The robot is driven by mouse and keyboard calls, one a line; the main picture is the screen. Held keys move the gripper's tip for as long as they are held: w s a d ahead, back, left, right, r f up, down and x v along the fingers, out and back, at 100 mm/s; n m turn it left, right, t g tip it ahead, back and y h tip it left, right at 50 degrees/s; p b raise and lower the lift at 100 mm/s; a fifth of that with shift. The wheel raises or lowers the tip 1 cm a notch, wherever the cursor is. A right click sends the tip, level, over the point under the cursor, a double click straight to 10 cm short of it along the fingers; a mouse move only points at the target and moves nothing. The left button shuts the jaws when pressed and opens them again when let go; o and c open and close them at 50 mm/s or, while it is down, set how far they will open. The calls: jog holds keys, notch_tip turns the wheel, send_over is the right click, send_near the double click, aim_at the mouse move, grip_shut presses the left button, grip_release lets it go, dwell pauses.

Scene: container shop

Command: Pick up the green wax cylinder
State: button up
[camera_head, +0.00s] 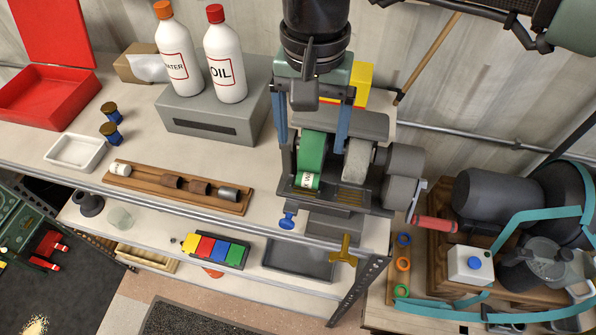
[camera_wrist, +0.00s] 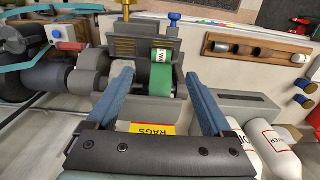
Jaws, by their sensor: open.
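A green rounded, cylinder-like piece (camera_head: 313,152) with a white label sits in the grey bench machine, left of a grey wheel. In the wrist view the green piece (camera_wrist: 160,81) shows ahead between my fingers, with its label at the far end. My gripper (camera_head: 312,140) is open above the machine, its two blue fingers on either side of the green piece in the picture. In the wrist view my gripper (camera_wrist: 160,74) is empty. I cannot tell how far the fingertips are from the green piece.
The machine (camera_head: 347,205) has a red-handled crank (camera_head: 435,224) at its right. A yellow rags box (camera_head: 362,84) stands behind my gripper. Oil (camera_head: 226,62) and water (camera_head: 178,60) bottles stand on a grey box (camera_head: 213,119) at the left. A wooden rack (camera_head: 150,188) lies in front.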

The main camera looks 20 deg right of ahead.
jog(key=b, duration=0.4)
send_over(308, 176)
jog(key=f, duration=0.4)
jog(key=s+f, duration=0.1)
jog(key=f, duration=0.1)
jog(key=shift+a+f, duration=0.25)
jog(key=shift+f, duration=0.05)
jog(key=f+b, duration=0.2)
jog(key=f, duration=0.1)
jog(key=w+f, duration=0.1)
jog(key=f, duration=0.1)
jog(key=shift+d+b, duration=0.25)
jog(key=shift+b, duration=0.15)
jog(key=shift+r, duration=0.1)
grip_shut()
